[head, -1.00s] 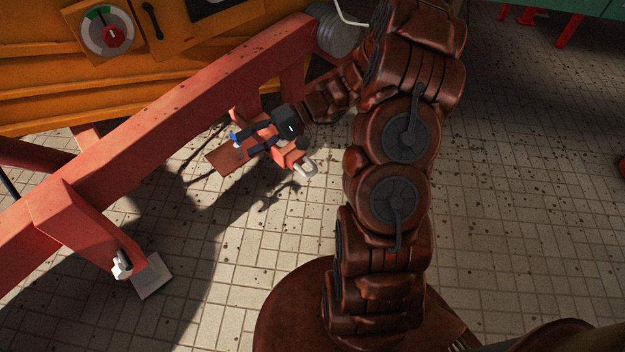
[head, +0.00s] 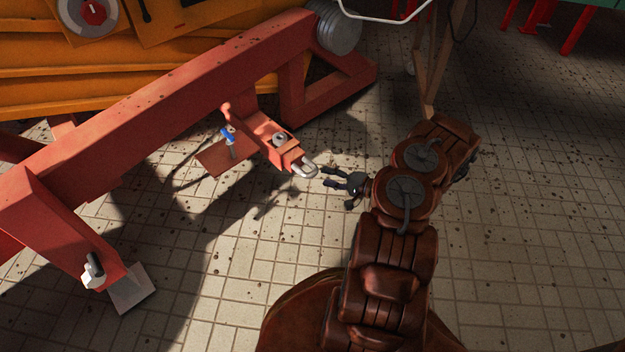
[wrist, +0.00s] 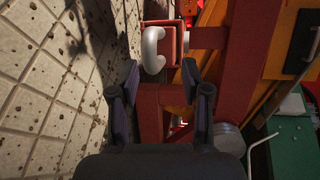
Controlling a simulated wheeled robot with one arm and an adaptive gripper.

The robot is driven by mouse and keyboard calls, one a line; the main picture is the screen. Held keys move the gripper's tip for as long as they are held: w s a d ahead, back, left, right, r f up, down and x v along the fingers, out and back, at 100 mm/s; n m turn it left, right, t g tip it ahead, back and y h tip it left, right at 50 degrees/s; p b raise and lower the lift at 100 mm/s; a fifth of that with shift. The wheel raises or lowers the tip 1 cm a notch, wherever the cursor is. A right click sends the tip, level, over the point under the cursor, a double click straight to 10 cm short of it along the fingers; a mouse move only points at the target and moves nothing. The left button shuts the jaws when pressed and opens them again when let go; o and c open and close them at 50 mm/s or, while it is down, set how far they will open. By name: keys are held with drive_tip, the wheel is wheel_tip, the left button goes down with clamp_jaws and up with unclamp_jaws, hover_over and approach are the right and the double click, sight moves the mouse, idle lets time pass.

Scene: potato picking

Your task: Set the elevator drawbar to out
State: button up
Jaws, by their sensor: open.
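The drawbar (head: 266,136) is a red bar reaching out from under the red frame, with a silver loop (head: 304,169) at its end. A blue-handled pin (head: 228,133) stands upright beside it. My gripper (head: 336,184) is open and empty on the floor side of the loop, a small gap away. In the wrist view the silver loop (wrist: 153,50) lies ahead of my open fingers (wrist: 161,78), roughly between their tips and beyond them. The loop's far side and the drawbar's inner end are partly hidden.
The long red frame beam (head: 170,97) runs diagonally below an orange machine (head: 130,55). A red leg with a grey foot plate (head: 132,289) stands at lower left. Grey discs (head: 338,30) sit at the beam's end. The tiled floor (head: 255,245) before the drawbar is clear.

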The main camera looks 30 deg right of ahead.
sight(312, 174)
drive_tip(key=shift+h, duration=0.3)
drive_tip(key=shift+d+f+b+x, duration=0.1)
drive_tip(key=shift+f+b+x, duration=0.3)
drive_tip(key=shift+x, duration=0.8)
drive_tip(key=shift+d+f+b+x, duration=0.1)
drive_tip(key=shift+b+x, duration=0.45)
drive_tip(key=shift+x, duration=0.7)
drive_tip(key=shift+d+f+b+x, duration=0.15)
drive_tip(key=shift+b+x, duration=0.35)
drive_tip(key=shift+x, duration=0.7)
drive_tip(key=shift+c, duration=0.5)
drive_tip(key=shift+f, duration=0.1)
clamp_jaws()
drive_tip(key=shift+a, duration=0.1)
